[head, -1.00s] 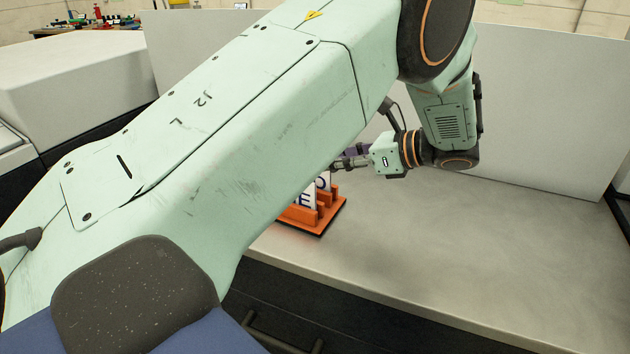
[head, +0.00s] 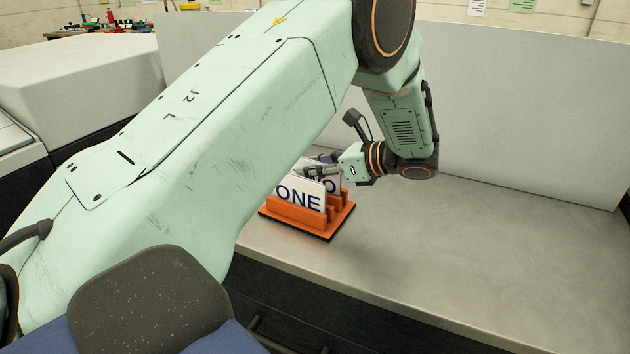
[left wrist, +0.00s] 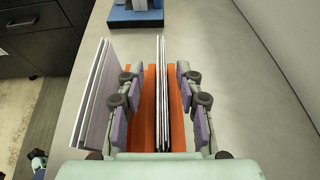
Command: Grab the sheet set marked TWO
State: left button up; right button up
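An orange rack (head: 330,222) stands on the counter and holds upright sheet sets. The front set, marked ONE (head: 300,197), shows clearly. The front set (left wrist: 94,95) is outside the left finger. My right gripper is not in view.
The grey counter (head: 470,250) is clear to the right of the rack. A pale panel (head: 520,110) stands along its back. In the left wrist view a blue-based object (left wrist: 135,17) stands beyond the rack.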

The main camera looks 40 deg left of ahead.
pick_arm(q)
jog(key=shift+c, duration=0.8)
jog(key=shift+w+a+f, duration=0.1)
jog(key=c, duration=0.5)
grip_shut()
